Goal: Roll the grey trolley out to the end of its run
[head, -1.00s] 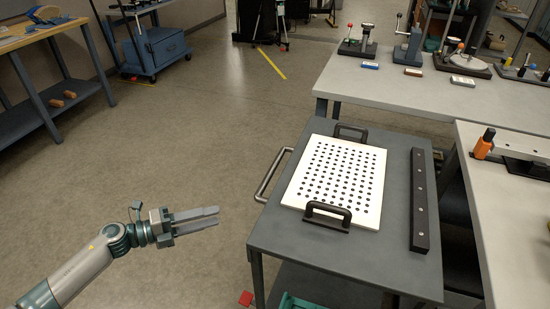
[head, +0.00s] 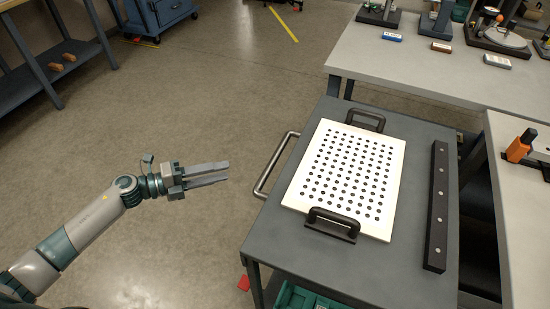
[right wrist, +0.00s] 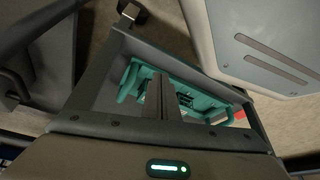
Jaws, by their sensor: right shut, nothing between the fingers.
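The grey trolley (head: 385,262) stands at the right of the head view. Its looped metal handle (head: 264,178) sticks out from the left side. A white perforated plate (head: 392,190) with two dark handles lies on the trolley top. My left gripper (head: 228,171) is over the floor, left of the handle and apart from it. Its fingers lie close together; whether they meet is unclear. In the right wrist view, my right gripper (right wrist: 163,97) is shut and empty, in front of a grey frame (right wrist: 90,100) around a teal crate (right wrist: 205,98). The head view does not show it.
A dark bar (head: 437,205) lies along the trolley's right side. Light benches (head: 425,75) stand close behind and to the right, with tools on top. A red piece (head: 243,283) is low beside the trolley. Open floor (head: 200,100) lies to the left.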

